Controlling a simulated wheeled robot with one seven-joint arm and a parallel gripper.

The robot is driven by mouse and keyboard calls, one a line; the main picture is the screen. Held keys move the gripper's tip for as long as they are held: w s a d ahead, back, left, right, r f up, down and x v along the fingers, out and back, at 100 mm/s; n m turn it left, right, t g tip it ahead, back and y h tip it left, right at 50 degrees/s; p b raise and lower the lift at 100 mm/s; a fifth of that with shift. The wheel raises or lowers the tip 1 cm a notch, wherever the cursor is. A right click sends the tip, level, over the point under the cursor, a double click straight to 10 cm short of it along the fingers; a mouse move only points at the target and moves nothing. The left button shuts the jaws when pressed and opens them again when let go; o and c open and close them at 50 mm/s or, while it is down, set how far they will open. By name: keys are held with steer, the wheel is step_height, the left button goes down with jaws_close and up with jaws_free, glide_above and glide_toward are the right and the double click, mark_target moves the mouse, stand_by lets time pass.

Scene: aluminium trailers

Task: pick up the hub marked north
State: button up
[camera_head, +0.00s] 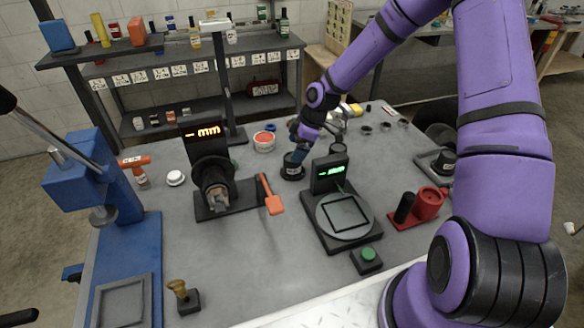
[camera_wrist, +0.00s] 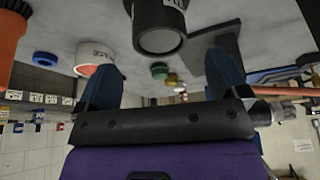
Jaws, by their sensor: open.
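A black round hub (camera_head: 292,172) with a small white label stands on the grey bench, just below my gripper. In the wrist view a black cylinder (camera_wrist: 158,28) with a partly visible white label is beyond my fingertips, between their lines. The label's lettering is too small or cut off to read, so I cannot confirm "north". My gripper (camera_head: 301,150) points down at the hub from above. In the wrist view its two dark blue fingers (camera_wrist: 165,72) are apart with nothing between them.
A scale with a green display (camera_head: 330,173) stands close on the right. A gauge with an orange display (camera_head: 207,132) and an orange-handled tool (camera_head: 271,196) are left. A labelled white-and-red tub (camera_head: 264,142) is near the gripper. Another black cylinder (camera_head: 445,160) sits far right.

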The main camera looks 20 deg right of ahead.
mark_target(289, 163)
steer(key=shift+d+x, duration=0.2)
steer(key=shift+x, duration=3.3)
steer(key=shift+s, duration=0.1)
steer(key=c, duration=1.5)
